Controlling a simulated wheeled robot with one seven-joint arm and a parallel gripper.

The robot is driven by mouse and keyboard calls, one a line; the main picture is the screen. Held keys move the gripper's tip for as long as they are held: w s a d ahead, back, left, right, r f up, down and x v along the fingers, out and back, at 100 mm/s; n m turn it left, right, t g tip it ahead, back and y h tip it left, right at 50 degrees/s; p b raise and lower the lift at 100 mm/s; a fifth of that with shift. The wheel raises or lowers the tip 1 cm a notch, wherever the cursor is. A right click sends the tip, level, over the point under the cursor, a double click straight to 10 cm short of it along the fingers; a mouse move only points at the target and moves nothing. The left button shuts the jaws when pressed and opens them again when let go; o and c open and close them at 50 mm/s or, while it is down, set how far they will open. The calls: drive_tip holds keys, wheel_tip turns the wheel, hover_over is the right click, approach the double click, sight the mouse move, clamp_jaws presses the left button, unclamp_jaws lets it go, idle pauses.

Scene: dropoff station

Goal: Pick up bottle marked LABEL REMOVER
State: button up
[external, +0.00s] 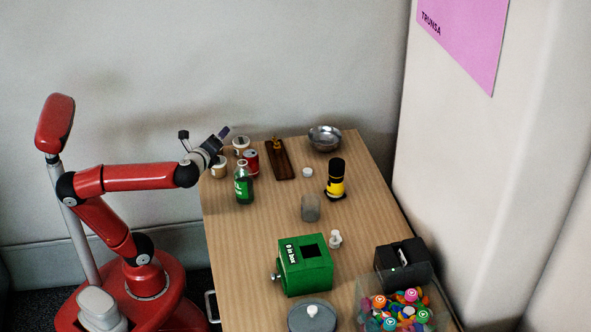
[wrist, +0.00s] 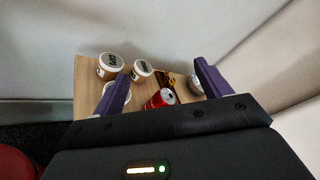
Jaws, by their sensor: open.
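No readable LABEL REMOVER marking shows in either view. A black and yellow bottle (external: 336,180) stands upright toward the right side of the table. A green bottle (external: 244,186) with white markings stands near the left edge; its text is too small to read. My gripper (external: 222,133) is raised over the far left corner of the table, beyond the green bottle and well away from the yellow one. In the wrist view my gripper (wrist: 160,85) has its purple fingers spread wide, with nothing held between them.
White-lidded tubs (external: 219,167) and a red can (external: 251,162) stand close below my gripper. A brown tray (external: 280,162) and metal bowl (external: 325,138) are at the back. A grey cup (external: 310,207), green box (external: 305,265) and candy-filled container (external: 370,315) are nearer.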

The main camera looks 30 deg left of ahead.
drive_tip(key=s+d+f+m+t+h+b, duration=0.2)
drive_tip(key=s+d+m+h+b, duration=0.2)
drive_tip(key=s+d+m+h, duration=1.3)
drive_tip(key=n+y, duration=0.2)
drive_tip(key=y, duration=0.6)
approach(248, 176)
drive_tip(key=w+f, duration=0.2)
drive_tip(key=w, duration=0.1)
drive_tip(key=w+a+f+p, duration=0.1)
drive_tip(key=shift+w+a, duration=0.1)
drive_tip(key=shift+w, duration=0.2)
drive_tip(key=x, duration=0.7)
drive_tip(key=shift+w+a, duration=0.1)
drive_tip(key=shift+w, duration=0.35)
drive_tip(key=shift+c, duration=0.5)
drive_tip(key=c, duration=1.1)
